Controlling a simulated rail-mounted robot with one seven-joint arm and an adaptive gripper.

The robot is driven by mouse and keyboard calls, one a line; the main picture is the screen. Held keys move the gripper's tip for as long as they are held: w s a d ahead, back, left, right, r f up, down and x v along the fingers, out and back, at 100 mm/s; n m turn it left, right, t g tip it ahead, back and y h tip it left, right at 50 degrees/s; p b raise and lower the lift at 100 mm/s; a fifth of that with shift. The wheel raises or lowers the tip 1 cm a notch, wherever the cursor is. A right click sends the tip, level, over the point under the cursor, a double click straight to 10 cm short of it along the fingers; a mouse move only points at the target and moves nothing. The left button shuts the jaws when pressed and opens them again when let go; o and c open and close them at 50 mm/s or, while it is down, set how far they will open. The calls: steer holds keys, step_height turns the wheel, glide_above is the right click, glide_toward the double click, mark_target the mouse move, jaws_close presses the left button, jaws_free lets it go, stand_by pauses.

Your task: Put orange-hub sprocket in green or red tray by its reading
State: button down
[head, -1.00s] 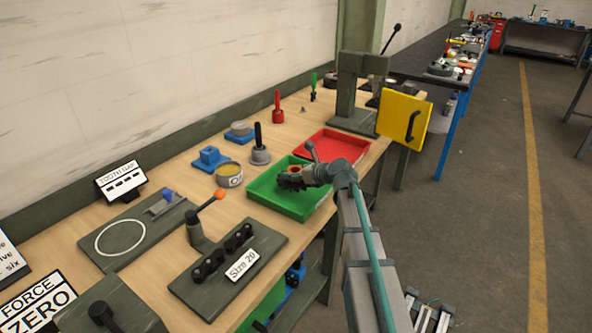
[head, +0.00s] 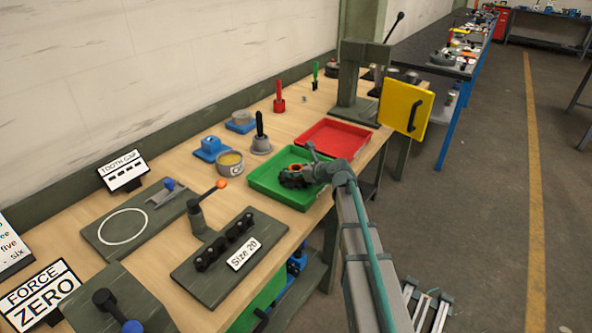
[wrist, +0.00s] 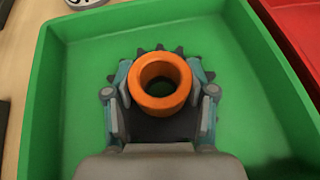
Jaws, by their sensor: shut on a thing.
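The orange-hub sprocket shows in the wrist view as an orange ring hub (wrist: 161,80) above a dark toothed disc (wrist: 160,128). My gripper (wrist: 161,90) is shut on the hub, one finger on each side. In the head view my gripper (head: 313,174) and the dark sprocket (head: 292,178) are at the green tray (head: 262,183). The sprocket is over the green floor inside the tray walls; I cannot tell whether it touches the floor. The red tray (head: 342,138) lies just beyond and looks empty. The tooth-gap display (head: 122,170) shows only dashes.
A gauge plate with a white circle (head: 122,226) and a "Size 20" fixture (head: 243,253) are nearer on the bench. A yellow panel (head: 404,107) stands beyond the red tray.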

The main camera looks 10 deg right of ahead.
steer(key=shift+c, duration=1.9)
jaws_free()
steer(key=shift+r, duration=0.1)
steer(key=b+v, duration=0.1)
steer(key=v, duration=1.1)
steer(key=shift+s+b, duration=0.1)
steer(key=shift+b, duration=0.2)
steer(key=shift+r, duration=0.1)
